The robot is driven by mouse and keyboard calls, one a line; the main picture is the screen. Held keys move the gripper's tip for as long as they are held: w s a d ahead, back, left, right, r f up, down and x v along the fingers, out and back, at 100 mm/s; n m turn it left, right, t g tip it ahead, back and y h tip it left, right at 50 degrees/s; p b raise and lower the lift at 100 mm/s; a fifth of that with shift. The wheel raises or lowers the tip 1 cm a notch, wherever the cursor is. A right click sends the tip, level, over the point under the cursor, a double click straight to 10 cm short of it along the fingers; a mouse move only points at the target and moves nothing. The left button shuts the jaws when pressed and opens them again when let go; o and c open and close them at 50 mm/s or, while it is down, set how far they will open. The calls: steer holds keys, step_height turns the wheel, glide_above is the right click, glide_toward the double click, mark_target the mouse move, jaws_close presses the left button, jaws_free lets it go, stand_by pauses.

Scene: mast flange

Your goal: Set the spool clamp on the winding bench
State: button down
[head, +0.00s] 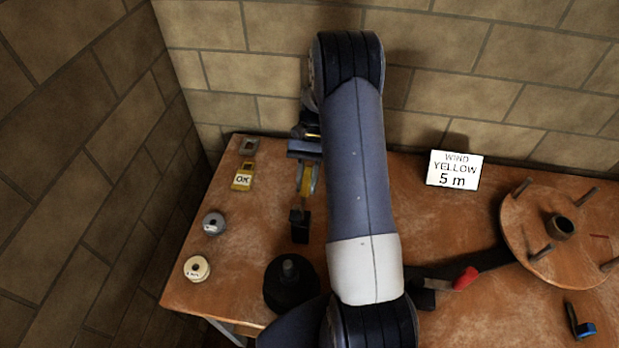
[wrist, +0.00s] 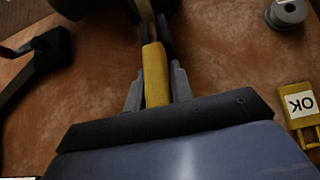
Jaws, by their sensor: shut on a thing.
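My gripper (head: 306,182) is over the left part of the winding bench (head: 235,300), pointing down. In the wrist view its jaws (wrist: 157,85) are shut on a yellow handle (wrist: 155,72). The handle runs on from the jaws to a darker part. In the head view a black block (head: 300,225) shows just in front of the gripper; I cannot tell whether it belongs to the held thing. A black round base with a short post (head: 290,285) stands nearer me. A red-ended lever (head: 465,278) lies right of my arm. I cannot tell which part is the spool clamp.
A yellow OK tag (head: 243,177), a small grey piece (head: 248,146), a grey spool (head: 213,223) and a white spool (head: 197,269) lie along the left edge. A pegged wooden wheel (head: 530,235), a sign (head: 454,170) reading "WIND YELLOW 5 m" and a blue-ended tool (head: 582,328) are at right.

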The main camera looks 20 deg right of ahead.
steer(key=shift+f, duration=0.1)
stand_by(0.3)
steer(key=c, duration=1.2)
jaws_free()
steer(key=shift+c, duration=0.2)
steer(key=shift+w, duration=0.1)
steer(key=v, duration=1)
steer(key=shift+w+d+r+b, duration=0.2)
steer(key=shift+w+r+b, duration=0.05)
steer(key=shift+b, duration=0.05)
